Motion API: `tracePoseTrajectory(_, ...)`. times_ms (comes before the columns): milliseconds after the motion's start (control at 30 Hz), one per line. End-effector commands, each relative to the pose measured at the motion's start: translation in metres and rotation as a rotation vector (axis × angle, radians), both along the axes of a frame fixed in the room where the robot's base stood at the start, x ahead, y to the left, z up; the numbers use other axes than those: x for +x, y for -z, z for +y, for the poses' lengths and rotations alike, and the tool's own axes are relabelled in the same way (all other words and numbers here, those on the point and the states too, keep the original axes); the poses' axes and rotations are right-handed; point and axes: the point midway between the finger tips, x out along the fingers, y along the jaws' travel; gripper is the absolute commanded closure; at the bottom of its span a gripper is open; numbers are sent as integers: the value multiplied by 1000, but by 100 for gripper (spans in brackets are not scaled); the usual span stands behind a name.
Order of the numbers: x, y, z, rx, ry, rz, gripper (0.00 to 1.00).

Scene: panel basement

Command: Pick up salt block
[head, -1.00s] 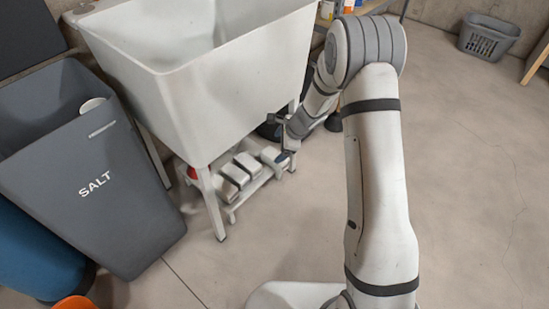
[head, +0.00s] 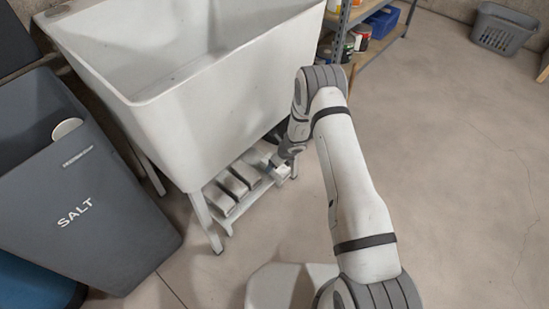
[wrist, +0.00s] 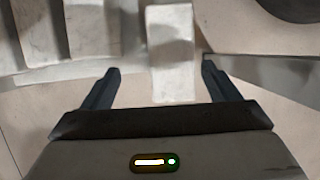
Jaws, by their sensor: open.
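Several pale salt blocks lie side by side on a low white rack (head: 240,206) under the sink. One salt block (wrist: 171,75) stands out toward me in the wrist view, between my two fingers. My gripper (wrist: 160,68) is open, with one dark finger to each side of this block and gaps showing on both sides. In the head view my gripper (head: 276,164) is at the right end of the row, partly hiding the block there. Other salt blocks (head: 233,185) sit to its left.
The white sink (head: 190,90) hangs directly above the rack, and its front leg (head: 206,222) stands at the rack's left. A grey salt bin (head: 85,200) is at left. A shelf unit (head: 372,40) stands behind.

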Motion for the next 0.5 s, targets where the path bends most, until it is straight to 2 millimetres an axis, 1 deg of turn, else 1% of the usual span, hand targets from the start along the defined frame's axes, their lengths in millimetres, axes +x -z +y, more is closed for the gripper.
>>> tracePoseTrajectory(367,9,38,8,1,8,2,18)
tracePoseTrajectory(500,16,60,10,0,6,3,18)
